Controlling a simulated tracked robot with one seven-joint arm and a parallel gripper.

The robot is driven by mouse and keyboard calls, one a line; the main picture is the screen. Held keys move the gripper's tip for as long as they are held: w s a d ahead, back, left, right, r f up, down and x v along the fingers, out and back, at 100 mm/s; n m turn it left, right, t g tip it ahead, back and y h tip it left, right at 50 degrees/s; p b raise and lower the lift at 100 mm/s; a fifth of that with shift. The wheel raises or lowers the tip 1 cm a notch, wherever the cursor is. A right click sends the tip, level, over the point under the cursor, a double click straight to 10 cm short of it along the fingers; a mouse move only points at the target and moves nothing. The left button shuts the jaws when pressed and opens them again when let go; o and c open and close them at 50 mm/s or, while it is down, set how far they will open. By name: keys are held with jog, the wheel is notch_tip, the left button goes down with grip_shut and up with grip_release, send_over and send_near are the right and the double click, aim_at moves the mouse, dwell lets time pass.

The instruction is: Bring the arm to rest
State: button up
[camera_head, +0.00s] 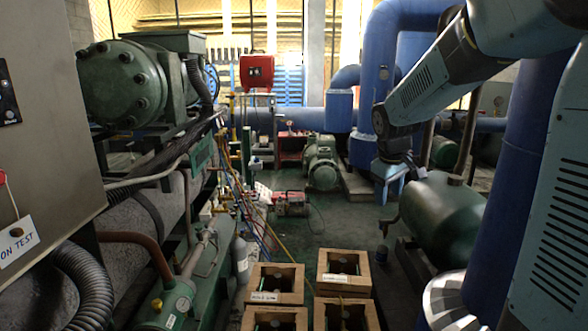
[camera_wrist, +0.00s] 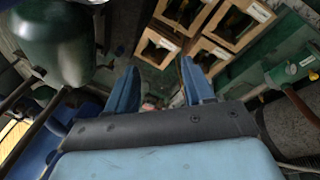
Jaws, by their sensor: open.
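My arm comes in from the upper right in the head view, bent, with its forearm reaching down and left. My gripper (camera_head: 388,190) hangs at the end of it, fingers down, in front of the blue pipes. In the wrist view, the two blue fingers of my gripper (camera_wrist: 158,66) stand wide apart. Nothing is held between them. The floor and part of a wooden box show beyond the fingertips.
Several wooden boxes (camera_head: 272,284) with bottles inside stand on the floor at the front middle. A green tank (camera_head: 440,215) lies to the right. Green compressor machinery (camera_head: 137,82) and a grey cabinet (camera_head: 50,130) fill the left. A red machine (camera_head: 291,203) stands on the aisle floor.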

jog(key=s+r+m+t, duration=0.1)
jog(key=s+r+m, duration=0.2)
jog(key=s, duration=1)
jog(key=s+r+m+t+y, duration=0.1)
jog(key=s+r+m, duration=0.2)
jog(key=s, duration=1)
jog(key=shift+s+a+y, duration=0.15)
jog(key=shift+a+y, duration=0.15)
jog(key=shift+a, duration=0.15)
